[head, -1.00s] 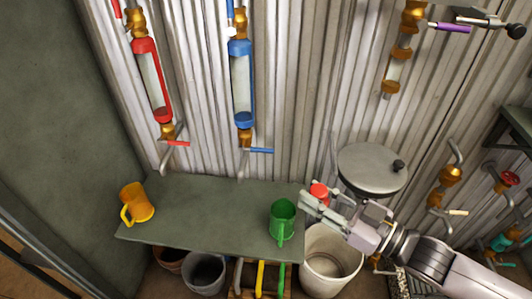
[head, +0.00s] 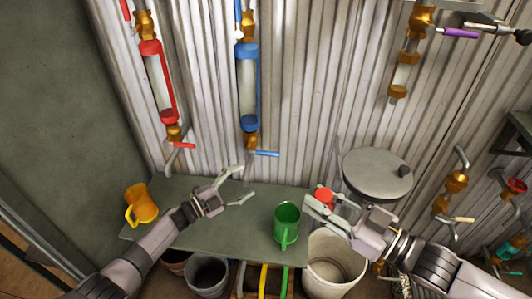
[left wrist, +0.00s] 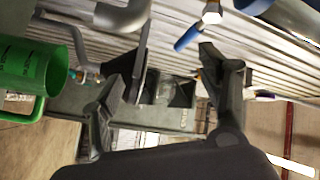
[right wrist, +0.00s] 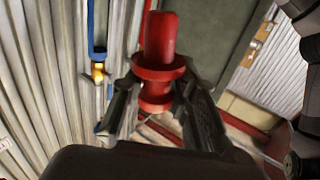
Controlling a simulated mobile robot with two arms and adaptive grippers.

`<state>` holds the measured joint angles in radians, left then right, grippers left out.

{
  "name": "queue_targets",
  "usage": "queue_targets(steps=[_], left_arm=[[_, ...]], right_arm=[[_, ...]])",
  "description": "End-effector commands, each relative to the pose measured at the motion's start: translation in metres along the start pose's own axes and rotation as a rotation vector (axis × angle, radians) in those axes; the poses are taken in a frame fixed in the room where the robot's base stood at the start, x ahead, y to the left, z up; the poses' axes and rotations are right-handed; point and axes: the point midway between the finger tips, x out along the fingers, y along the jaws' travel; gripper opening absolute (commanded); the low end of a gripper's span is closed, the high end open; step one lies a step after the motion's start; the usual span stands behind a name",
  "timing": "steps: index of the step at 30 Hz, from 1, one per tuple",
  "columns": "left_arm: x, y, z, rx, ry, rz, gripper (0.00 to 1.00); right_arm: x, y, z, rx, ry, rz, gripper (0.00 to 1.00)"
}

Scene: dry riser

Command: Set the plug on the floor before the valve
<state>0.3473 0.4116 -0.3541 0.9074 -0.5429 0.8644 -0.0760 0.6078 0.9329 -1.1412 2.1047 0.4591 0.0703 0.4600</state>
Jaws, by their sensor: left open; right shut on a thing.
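The red plug (head: 325,196) is held in my right gripper (head: 318,204), beside the right end of the green shelf. The right wrist view shows the plug (right wrist: 158,70) upright between the shut fingers, its flange just above them. My left gripper (head: 245,184) is open and empty over the shelf, between the yellow and green mugs; its spread fingers (left wrist: 165,100) show in the left wrist view. Several valves line the wall: one with a red lever (head: 178,145), one with a blue lever (head: 266,154), and one with a purple lever (head: 459,33). Most of the floor is hidden.
The shelf (head: 190,236) carries a yellow mug (head: 141,204) and a green mug (head: 287,222). Below stand a white bucket (head: 336,265) and a grey bucket (head: 206,275). A round lidded drum (head: 377,174) stands behind my right gripper. More pipework fills the right.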

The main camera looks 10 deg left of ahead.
Motion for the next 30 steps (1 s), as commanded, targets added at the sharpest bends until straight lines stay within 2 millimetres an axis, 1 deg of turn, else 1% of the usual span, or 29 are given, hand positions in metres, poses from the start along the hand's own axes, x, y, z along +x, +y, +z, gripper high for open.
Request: queue_targets(steps=[1,2,3,5,6,7,8,9,11,12,15,18,21,23,26,30], left_arm=[[0.016,-0.021,-0.021,0.049,0.090,0.005,0.69],[0.024,-0.032,-0.035,0.074,0.144,0.010,0.69],[0.033,-0.044,-0.053,0.109,0.216,0.022,0.69],[0.044,-0.062,-0.082,0.169,0.330,0.047,0.69],[0.049,-0.073,-0.103,0.211,0.412,0.070,0.69],[0.053,-0.081,-0.118,0.246,0.472,0.091,0.69],[0.055,-0.088,-0.135,0.280,0.535,0.114,0.69],[0.056,-0.097,-0.155,0.331,0.619,0.152,0.69],[0.053,-0.108,-0.185,0.409,0.746,0.222,0.69],[0.050,-0.114,-0.204,0.465,0.828,0.278,0.69],[0.034,-0.122,-0.233,0.577,0.983,0.421,0.69],[0.020,-0.126,-0.247,0.653,1.074,0.535,0.69],[0.011,-0.129,-0.253,0.694,1.121,0.606,0.69],[0.009,-0.128,-0.256,0.705,1.133,0.627,0.69],[0.010,-0.122,-0.260,0.709,1.141,0.639,0.69],[0.016,-0.105,-0.274,0.708,1.143,0.634,0.69]], right_arm=[[0.000,0.000,0.000,0.000,0.000,0.000,0.01],[0.000,0.000,0.000,0.000,0.000,0.000,0.01],[0.000,0.000,0.000,0.000,0.000,0.000,0.01],[0.000,0.000,0.000,0.000,0.000,0.000,0.01],[0.000,0.000,0.000,0.000,0.000,0.000,0.01],[0.000,0.000,0.000,0.000,0.000,0.000,0.01],[0.000,0.000,0.000,0.000,0.000,0.000,0.01],[0.000,0.000,0.000,0.000,0.000,0.000,0.01],[0.000,0.000,0.000,0.000,0.000,0.000,0.01],[0.000,0.000,0.000,0.000,0.000,0.000,0.01],[0.000,0.000,0.000,0.000,0.000,0.000,0.01],[0.000,0.000,0.000,0.000,0.000,0.000,0.01],[0.000,0.000,0.000,0.000,0.000,0.000,0.01],[0.000,0.000,0.000,0.000,0.000,0.000,0.01],[0.000,0.000,0.000,0.000,0.000,0.000,0.01],[0.000,0.000,0.000,0.000,0.000,0.000,0.01]])
